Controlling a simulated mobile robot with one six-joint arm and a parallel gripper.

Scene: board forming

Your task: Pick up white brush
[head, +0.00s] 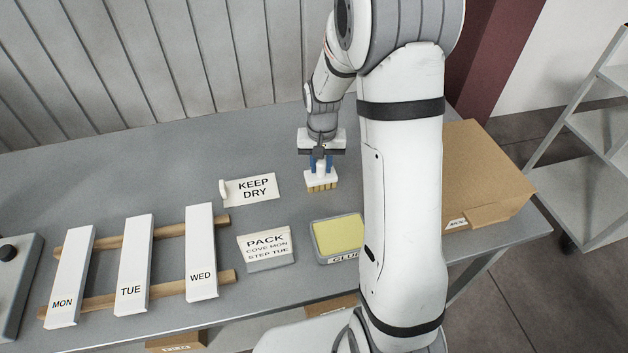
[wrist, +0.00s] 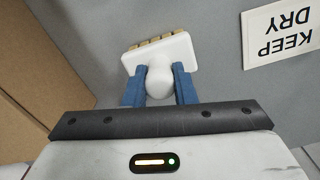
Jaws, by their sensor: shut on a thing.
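The white brush (head: 321,178) has a white block head with tan bristles pointing down. In the wrist view the brush (wrist: 163,54) shows its white head and a rounded white handle. My gripper (head: 321,162) has its blue fingers on either side of the handle and is shut on it. In the wrist view my gripper (wrist: 160,85) shows both fingers against the handle. The brush is upright, over the grey table (head: 130,190); I cannot tell whether the bristles touch the table.
A KEEP DRY sign (head: 252,189) lies left of the brush. A PACK card (head: 266,249) and a yellow glue tray (head: 339,236) are nearer the front. White boards marked MON (head: 69,275), TUE (head: 134,265) and WED (head: 201,250) rest on wooden rails. A cardboard box (head: 490,175) stands at right.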

